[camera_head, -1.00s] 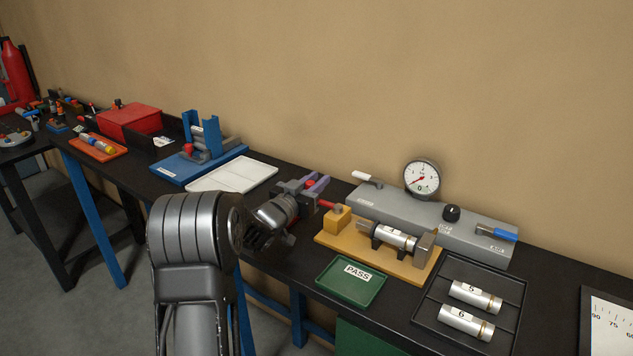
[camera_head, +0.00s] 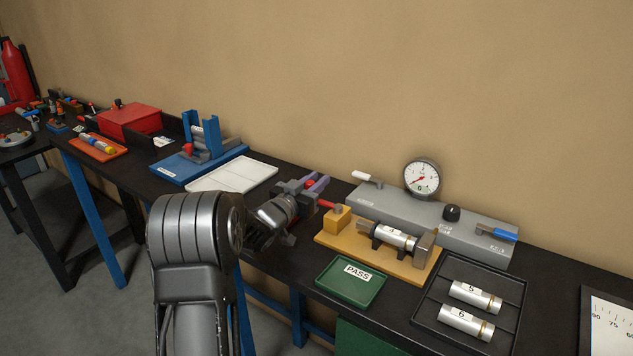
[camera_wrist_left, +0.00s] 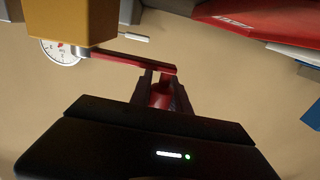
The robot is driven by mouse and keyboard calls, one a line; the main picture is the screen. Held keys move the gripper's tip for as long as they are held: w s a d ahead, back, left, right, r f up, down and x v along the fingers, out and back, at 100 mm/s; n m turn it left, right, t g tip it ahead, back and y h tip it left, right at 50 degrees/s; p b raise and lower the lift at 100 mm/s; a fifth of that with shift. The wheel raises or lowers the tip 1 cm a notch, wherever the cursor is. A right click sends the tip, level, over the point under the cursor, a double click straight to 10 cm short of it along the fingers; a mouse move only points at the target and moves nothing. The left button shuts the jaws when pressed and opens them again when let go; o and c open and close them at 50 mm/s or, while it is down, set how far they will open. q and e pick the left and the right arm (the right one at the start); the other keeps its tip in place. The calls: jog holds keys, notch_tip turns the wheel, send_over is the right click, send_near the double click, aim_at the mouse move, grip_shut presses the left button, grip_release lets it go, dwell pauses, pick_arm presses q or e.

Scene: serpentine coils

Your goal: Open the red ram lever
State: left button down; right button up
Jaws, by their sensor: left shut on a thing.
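The red ram lever (camera_head: 327,204) sticks out to the left from a yellow block (camera_head: 338,218) on the yellow test base (camera_head: 385,262). In the left wrist view the lever's red arm (camera_wrist_left: 130,62) runs from the yellow block to a red grip (camera_wrist_left: 160,93) between my fingers. My left gripper (camera_head: 312,187) is shut on that grip; its fingers partly hide it. A silver cylinder labelled 4 (camera_head: 393,238) lies in the cradle of the base, beside the block. My right gripper is not in view.
Behind the base stands a grey panel (camera_head: 400,205) with a gauge (camera_head: 422,178), a white-handled lever and a blue-handled lever. In front are a green PASS tray (camera_head: 340,293) and a black tray (camera_head: 440,318) with cylinders 5 and 6. A white tray (camera_head: 232,174) lies left.

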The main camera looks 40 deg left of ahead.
aim_at(307, 188)
pick_arm(q)
jog(key=n+y+b, duration=0.1)
jog(key=b, duration=0.1)
jog(key=s+n+y+b, duration=0.1)
jog(key=y+b, duration=0.1)
jog(key=s+n+g+y+b, duration=0.1)
jog(key=y+b, duration=0.1)
jog(key=b, duration=0.1)
jog(key=shift+s+f, duration=0.2)
jog(key=shift+f, duration=0.05)
jog(key=shift+s+r+n+g+y, duration=0.1)
jog(key=shift+s+n+g+y, duration=0.2)
jog(key=shift+n+y, duration=0.25)
jog(key=shift+s+r+n+g+y, duration=0.2)
jog(key=shift+s+n+g+y, duration=0.3)
jog(key=shift+y, duration=0.35)
jog(key=n+y+p, duration=0.1)
jog(key=s+n+g+y+p, duration=0.1)
jog(key=shift+s+d+g+y, duration=0.15)
jog(key=shift+s+g+y, duration=0.05)
jog(key=shift+g+y, duration=0.1)
